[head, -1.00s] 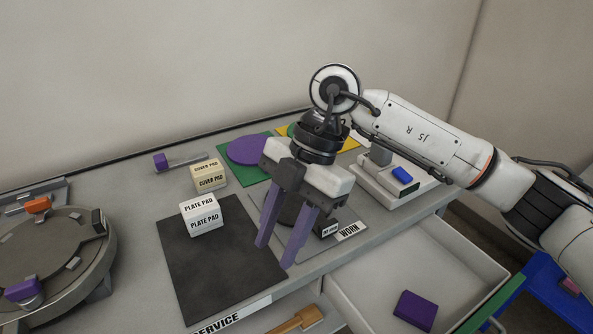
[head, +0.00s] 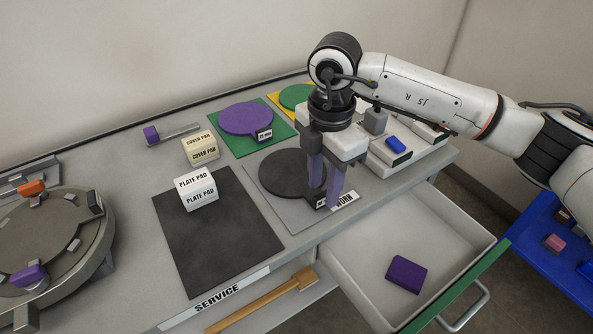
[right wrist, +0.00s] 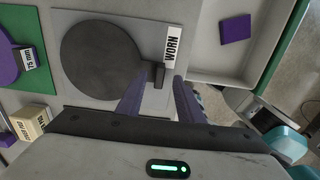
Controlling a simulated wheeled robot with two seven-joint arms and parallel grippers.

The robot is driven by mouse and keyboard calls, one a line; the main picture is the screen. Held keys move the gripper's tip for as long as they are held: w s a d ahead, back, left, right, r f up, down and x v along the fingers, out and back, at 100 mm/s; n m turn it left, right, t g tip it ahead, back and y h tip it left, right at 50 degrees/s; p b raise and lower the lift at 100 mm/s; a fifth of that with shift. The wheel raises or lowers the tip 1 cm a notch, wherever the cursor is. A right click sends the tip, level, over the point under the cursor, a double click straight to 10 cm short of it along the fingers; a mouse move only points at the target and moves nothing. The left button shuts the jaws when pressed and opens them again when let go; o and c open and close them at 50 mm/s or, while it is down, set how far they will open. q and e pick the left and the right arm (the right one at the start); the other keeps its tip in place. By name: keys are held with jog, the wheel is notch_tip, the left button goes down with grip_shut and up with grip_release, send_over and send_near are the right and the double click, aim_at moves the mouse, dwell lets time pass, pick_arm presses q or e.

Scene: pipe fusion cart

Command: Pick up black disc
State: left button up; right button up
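The black disc (head: 284,172) lies flat on a grey mat marked WORN, right of the middle of the worktop. It also shows in the right wrist view (right wrist: 98,60), with its small dark handle block (right wrist: 158,74) at its edge. My right gripper (head: 325,197) points down over the handle side of the disc, with purple fingers. In the right wrist view its fingers (right wrist: 160,78) are apart, with the handle block in the gap near the tips. I see no contact. In the head view the fingers partly hide the handle. My left gripper is not in view.
A purple disc (head: 247,118) on a green mat and a green disc (head: 297,97) lie behind. An open drawer (head: 345,282) with a purple block (head: 406,274) juts out in front. A round fixture (head: 50,240) stands far left.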

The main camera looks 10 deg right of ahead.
jog(key=shift+f, duration=0.65)
grip_shut()
jog(key=shift+w+r, duration=0.1)
